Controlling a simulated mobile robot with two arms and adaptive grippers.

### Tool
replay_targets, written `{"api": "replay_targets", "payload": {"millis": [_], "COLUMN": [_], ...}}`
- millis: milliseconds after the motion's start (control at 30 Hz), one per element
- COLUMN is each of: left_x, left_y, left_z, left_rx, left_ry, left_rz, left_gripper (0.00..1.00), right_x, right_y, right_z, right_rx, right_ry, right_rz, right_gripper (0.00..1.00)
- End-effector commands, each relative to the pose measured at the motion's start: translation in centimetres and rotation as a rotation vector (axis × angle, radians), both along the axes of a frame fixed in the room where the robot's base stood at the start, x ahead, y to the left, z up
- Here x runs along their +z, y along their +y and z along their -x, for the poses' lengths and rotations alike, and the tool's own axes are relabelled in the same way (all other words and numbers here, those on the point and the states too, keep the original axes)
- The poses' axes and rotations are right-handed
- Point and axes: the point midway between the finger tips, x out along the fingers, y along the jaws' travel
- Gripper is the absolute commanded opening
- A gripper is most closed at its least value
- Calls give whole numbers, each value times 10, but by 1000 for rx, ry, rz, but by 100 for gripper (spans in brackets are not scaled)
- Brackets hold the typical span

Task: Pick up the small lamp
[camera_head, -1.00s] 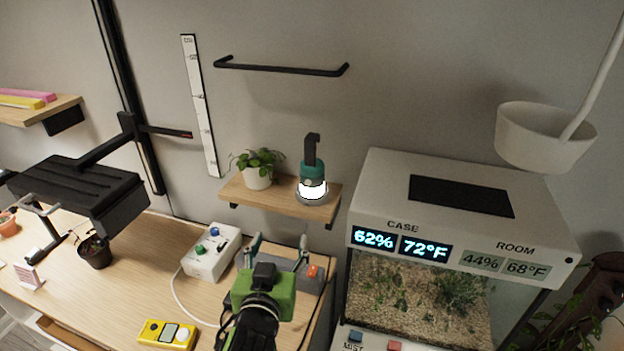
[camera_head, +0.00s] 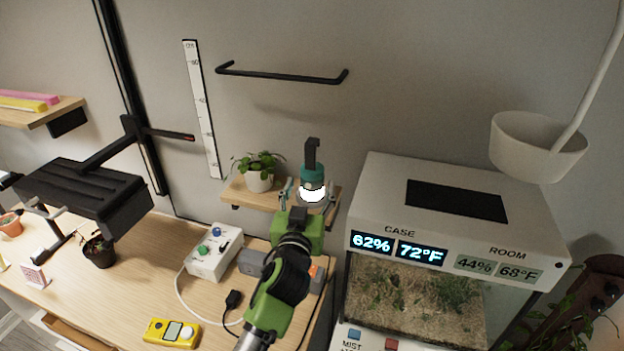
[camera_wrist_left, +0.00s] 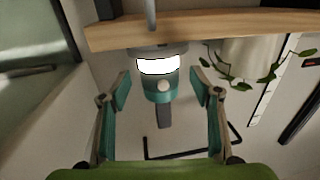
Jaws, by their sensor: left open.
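The small lamp (camera_head: 312,175) stands upright on the small wall shelf. It has a teal body, a black hook on top and a lit white band; it also shows upside down in the left wrist view (camera_wrist_left: 160,88). My left gripper (camera_head: 308,191) is open, with its fingers at the front of the shelf near the lamp's lower part. In the left wrist view the lamp lies between and beyond the two spread fingertips of the gripper (camera_wrist_left: 160,82), with a gap on each side. My right gripper is not in view.
A potted plant (camera_head: 259,172) stands left of the lamp on the wooden shelf (camera_head: 236,191). A black rail (camera_head: 282,75) is on the wall above. The white case (camera_head: 462,200) stands close on the right. A control box (camera_head: 214,252) and a yellow meter (camera_head: 172,332) are on the desk.

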Motion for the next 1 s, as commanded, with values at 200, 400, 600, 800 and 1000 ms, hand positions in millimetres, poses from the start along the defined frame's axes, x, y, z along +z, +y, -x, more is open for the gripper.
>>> {"api": "replay_targets", "payload": {"millis": [200, 400, 600, 800, 1000], "left_x": [1, 0, 0, -1, 0], "left_y": [-5, -6, -6, -6, -7], "left_z": [-27, -35, -35, -35, -35], "left_rx": [0, 1, 0, 0, 0], "left_ry": [1, 1, 1, 1, 0], "left_rz": [-1, 0, 0, 0, 0], "left_gripper": [58, 58, 47, 11, 11], "right_x": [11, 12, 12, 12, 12], "right_y": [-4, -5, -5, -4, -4], "right_z": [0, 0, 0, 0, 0], "right_rx": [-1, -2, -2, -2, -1], "right_ry": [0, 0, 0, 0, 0], "right_rz": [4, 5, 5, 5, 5], "right_gripper": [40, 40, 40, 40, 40]}}
